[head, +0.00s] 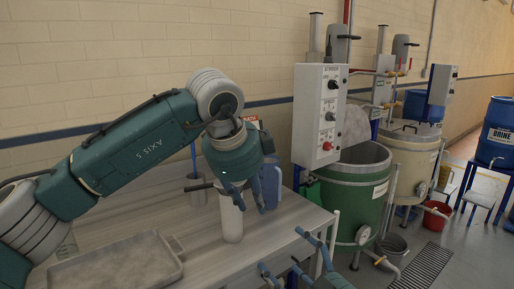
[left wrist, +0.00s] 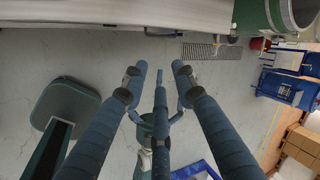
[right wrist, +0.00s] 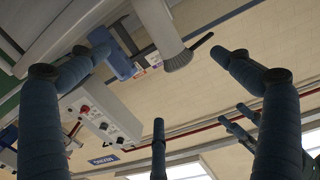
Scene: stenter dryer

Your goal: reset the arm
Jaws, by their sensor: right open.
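My left gripper (head: 250,203) hangs from the green arm in the upper middle of the head view, fingers pointing down. In the left wrist view its three fingers (left wrist: 159,70) lie near each other with floor behind them and no held object visible. How far they are closed is unclear. My right gripper (head: 300,258) is lower, at the bottom edge of the head view beside the table's right end. In the right wrist view its fingers (right wrist: 160,58) are spread wide and empty. My left gripper also shows there, at the right (right wrist: 240,128).
The table (head: 197,250) holds a grey tray (head: 115,268), a white cylinder (head: 231,222) and a blue jug (head: 271,183), partly hidden. A control box (head: 319,115) and green drum (head: 352,196) stand to the right.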

